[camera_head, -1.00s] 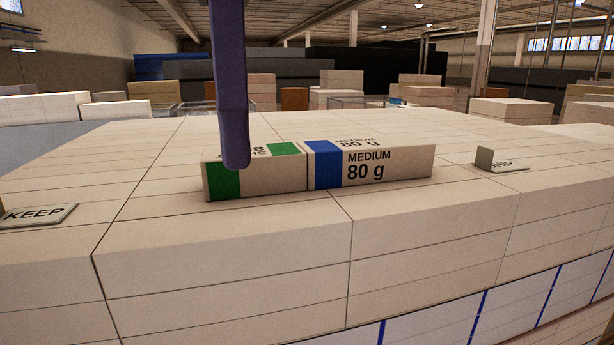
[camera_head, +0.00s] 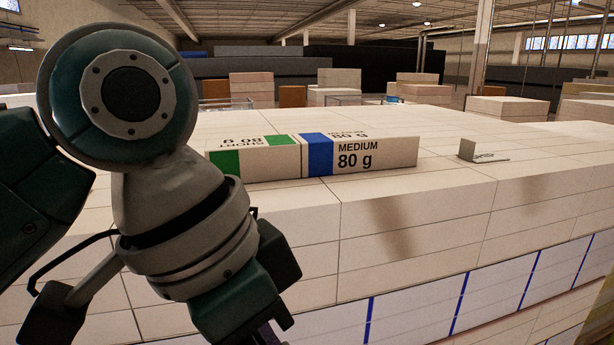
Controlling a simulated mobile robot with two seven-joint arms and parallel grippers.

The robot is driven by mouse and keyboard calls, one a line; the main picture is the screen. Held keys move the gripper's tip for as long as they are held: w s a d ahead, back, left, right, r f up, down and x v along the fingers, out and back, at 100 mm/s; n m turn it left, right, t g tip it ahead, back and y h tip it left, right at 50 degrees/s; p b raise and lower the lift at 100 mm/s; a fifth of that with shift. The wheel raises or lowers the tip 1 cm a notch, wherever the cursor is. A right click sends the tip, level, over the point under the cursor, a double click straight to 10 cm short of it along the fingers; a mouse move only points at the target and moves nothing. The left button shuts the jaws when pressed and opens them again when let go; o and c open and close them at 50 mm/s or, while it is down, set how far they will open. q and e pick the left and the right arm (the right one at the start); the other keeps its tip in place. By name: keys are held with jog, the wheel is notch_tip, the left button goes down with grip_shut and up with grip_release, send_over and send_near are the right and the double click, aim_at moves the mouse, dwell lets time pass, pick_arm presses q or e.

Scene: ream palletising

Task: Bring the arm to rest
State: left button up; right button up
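My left arm fills the left of the head view, its wrist bent down. The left gripper (camera_head: 268,334) is at the bottom edge, mostly cut off, so its fingers cannot be read. A ream with a green band, marked SHORT 80 g (camera_head: 270,160), lies on the pale stack, its left end close behind my arm in the picture. A ream with a blue band, marked MEDIUM 80 g (camera_head: 370,156), lies end to end with it on the right. Neither ream is held. My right gripper is not in view.
The large stack (camera_head: 450,190) of pale blocks fills the foreground, its top mostly clear. More stacks (camera_head: 340,82) stand in the hall behind.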

pick_arm(q)
jog(key=s+a+f+n+t+y, duration=0.1)
jog(key=s+a+f+n+y, duration=0.1)
jog(key=s+a, duration=0.5)
jog(key=s+a+f+n+t+y, duration=0.1)
jog(key=s+a+f+n, duration=0.3)
jog(key=s+a+n, duration=0.3)
jog(key=a, duration=0.3)
jog(key=shift+s+f+n+t+y, duration=0.2)
jog(key=shift+n+t+y, duration=0.1)
jog(key=shift+t+y, duration=0.1)
